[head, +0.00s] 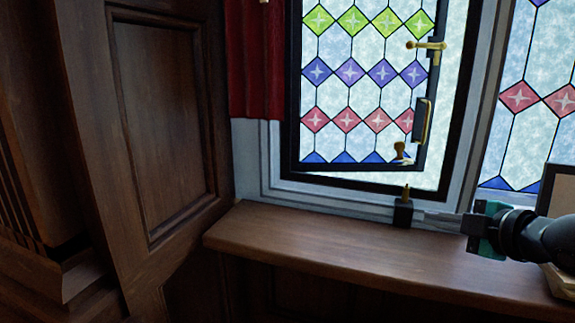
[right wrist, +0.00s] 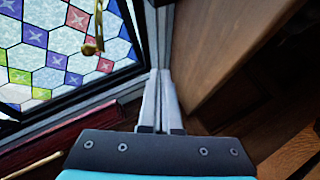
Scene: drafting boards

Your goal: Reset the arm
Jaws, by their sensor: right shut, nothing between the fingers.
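My right gripper (head: 424,215) comes in from the right in the head view, just above the wooden sill (head: 330,245). Its slim fingers point left and end beside a small black block with a brass pin (head: 403,212); I cannot tell whether they touch it. In the right wrist view the two grey fingers (right wrist: 160,74) lie together, shut with nothing between them. My left gripper is not in view.
A black-framed stained-glass window sash (head: 425,130) stands slightly open, with brass fittings (head: 426,46) on it. A red curtain (head: 255,60) hangs at its left. Dark wood panelling (head: 160,120) fills the left. The sill's left part is clear.

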